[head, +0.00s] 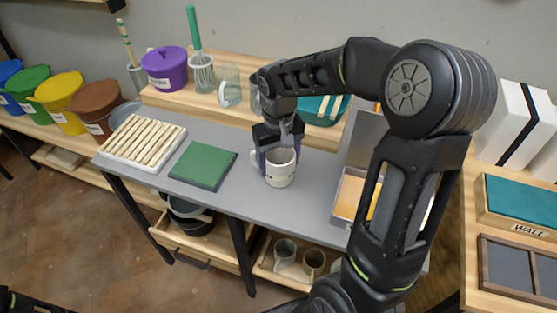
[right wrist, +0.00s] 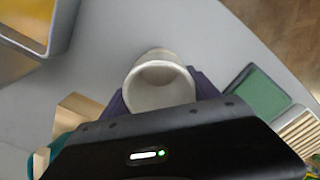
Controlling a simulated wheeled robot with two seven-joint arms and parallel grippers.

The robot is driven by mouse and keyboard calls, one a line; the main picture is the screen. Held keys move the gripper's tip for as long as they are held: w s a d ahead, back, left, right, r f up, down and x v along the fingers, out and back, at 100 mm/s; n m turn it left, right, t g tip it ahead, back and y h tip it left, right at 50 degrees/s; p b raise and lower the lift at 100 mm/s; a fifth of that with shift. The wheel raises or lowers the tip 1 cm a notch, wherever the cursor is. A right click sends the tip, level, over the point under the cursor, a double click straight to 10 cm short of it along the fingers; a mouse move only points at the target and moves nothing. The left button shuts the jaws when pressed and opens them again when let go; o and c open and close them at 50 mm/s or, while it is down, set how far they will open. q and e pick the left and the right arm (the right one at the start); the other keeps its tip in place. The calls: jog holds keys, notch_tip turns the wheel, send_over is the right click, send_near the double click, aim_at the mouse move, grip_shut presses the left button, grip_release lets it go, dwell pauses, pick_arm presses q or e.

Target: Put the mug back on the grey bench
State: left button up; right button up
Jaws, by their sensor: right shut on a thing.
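The white mug (head: 281,171) is upright at the grey bench (head: 222,136), right of the green mat. It also shows in the right wrist view (right wrist: 160,88), with its open mouth towards the camera. My right gripper (head: 277,160) reaches down from above and is shut on the mug. Its purple fingers show on both sides of the mug in the right wrist view. I cannot tell whether the mug's base touches the bench top. A dark bit of my left arm shows at the lower left corner of the head view, but the left gripper is not visible.
A green mat (head: 203,165) and a white slatted rack (head: 143,140) lie left of the mug. A metal tray (head: 347,196) with yellow inside stands to the right. A wooden shelf (head: 183,98) with a purple bucket (head: 166,69) runs behind. Mugs (head: 314,262) stand on the lower shelf.

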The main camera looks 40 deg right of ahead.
jog(key=shift+f, duration=0.15)
jog(key=o, duration=1.7)
notch_tip(320, 180, up, 12)
